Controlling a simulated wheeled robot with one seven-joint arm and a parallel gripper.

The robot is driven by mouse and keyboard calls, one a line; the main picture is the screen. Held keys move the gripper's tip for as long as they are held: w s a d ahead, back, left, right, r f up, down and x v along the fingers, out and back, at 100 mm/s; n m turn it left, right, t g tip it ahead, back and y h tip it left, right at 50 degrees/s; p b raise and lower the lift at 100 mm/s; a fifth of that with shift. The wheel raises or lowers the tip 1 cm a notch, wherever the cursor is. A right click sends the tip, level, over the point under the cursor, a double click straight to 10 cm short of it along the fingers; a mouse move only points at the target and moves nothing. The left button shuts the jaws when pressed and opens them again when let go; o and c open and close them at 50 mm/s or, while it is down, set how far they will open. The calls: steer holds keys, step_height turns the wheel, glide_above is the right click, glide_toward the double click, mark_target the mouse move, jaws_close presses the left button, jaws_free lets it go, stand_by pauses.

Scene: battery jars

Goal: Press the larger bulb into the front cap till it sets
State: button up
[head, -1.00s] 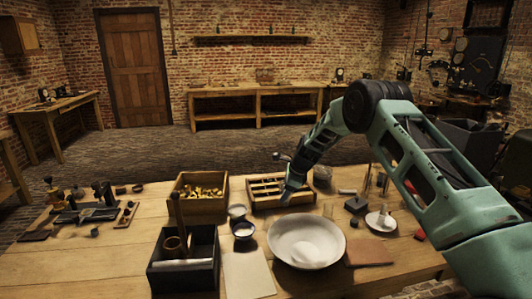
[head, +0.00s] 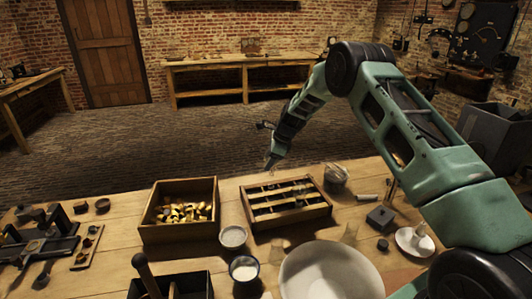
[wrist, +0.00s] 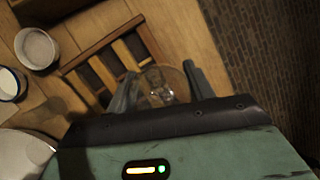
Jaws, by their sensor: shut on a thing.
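My gripper (head: 271,166) hangs over the back edge of the slotted wooden tray (head: 311,215) in the head view. In the wrist view, my gripper (wrist: 160,88) is shut on a clear round glass bulb (wrist: 163,84), with one grey finger on each side of it. The bulb's lower part is hidden behind the gripper body. The slotted tray (wrist: 82,68) lies below and to the left in the wrist view. Brass caps (head: 181,212) lie heaped in an open wooden box (head: 213,190). I cannot tell which thing is the front cap.
Two small bowls (head: 233,237) (head: 243,268) and a large white basin (head: 332,273) stand before the tray. A glass jar (head: 336,174), a dark block (head: 381,217) and a white saucer (head: 413,242) are to the right. The dark floor lies beyond the table's back edge.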

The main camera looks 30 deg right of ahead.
mark_target(272, 170)
steer(key=shift+f+b, duration=1.55)
steer(key=shift+f, duration=0.65)
steer(key=shift+f+b, duration=0.5)
steer(key=shift+f, duration=1)
stand_by(4.3)
